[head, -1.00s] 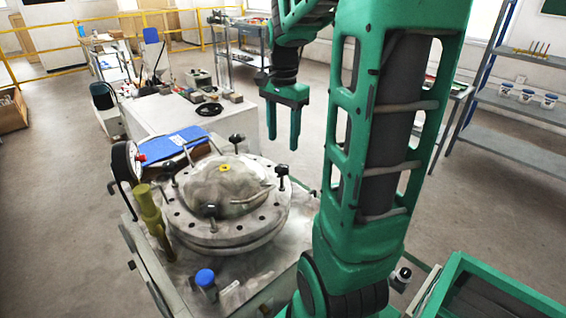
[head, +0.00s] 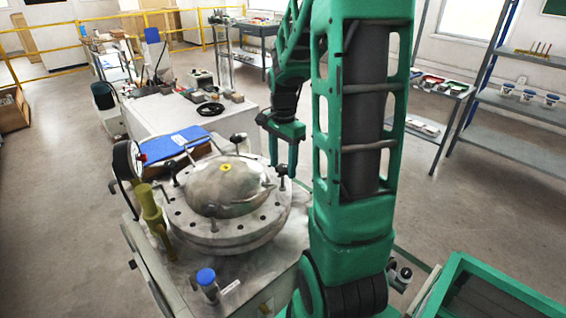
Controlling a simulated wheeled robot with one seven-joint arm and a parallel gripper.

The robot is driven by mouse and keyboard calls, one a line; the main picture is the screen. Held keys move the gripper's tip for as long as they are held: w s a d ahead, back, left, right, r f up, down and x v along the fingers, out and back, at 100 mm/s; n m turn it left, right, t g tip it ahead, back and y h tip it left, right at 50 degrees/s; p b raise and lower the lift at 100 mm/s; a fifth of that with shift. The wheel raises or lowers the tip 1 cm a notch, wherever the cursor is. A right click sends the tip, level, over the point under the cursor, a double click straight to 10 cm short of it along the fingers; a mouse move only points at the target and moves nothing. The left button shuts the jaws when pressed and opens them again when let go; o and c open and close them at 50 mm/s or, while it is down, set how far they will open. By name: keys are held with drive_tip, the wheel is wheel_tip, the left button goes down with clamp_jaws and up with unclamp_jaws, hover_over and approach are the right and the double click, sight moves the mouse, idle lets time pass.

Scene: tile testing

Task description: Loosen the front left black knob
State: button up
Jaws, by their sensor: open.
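The round metal vessel (head: 222,231) with a domed lid (head: 222,188) stands at the lower left of the head view. Black knobs sit around its flange: one at the front (head: 212,209), one at the left (head: 172,167), one at the back (head: 238,139) and one at the right (head: 281,170). The front and left knobs are both clear of my gripper. My gripper (head: 281,168) is open and points down at the right knob. Its fingers appear on either side of that knob; I cannot tell whether they touch it.
A pressure gauge (head: 128,160) and a yellow-green cylinder (head: 152,212) stand left of the vessel. A blue-capped bottle (head: 207,284) is in front. A blue folder (head: 173,145) lies behind. A white bench (head: 165,115) stands farther back.

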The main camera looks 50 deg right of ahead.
drive_tip(key=shift+f, duration=0.1)
drive_tip(key=c, duration=1.1)
drive_tip(key=shift+o, duration=0.2)
drive_tip(key=shift+d, duration=0.6)
drive_tip(key=shift+a+n, duration=0.3)
drive_tip(key=shift+a, duration=0.4)
drive_tip(key=shift+n, duration=0.4)
drive_tip(key=n, duration=1.6)
drive_tip(key=shift+s+d, duration=0.1)
drive_tip(key=shift+s, duration=0.05)
drive_tip(key=shift+n, duration=0.4)
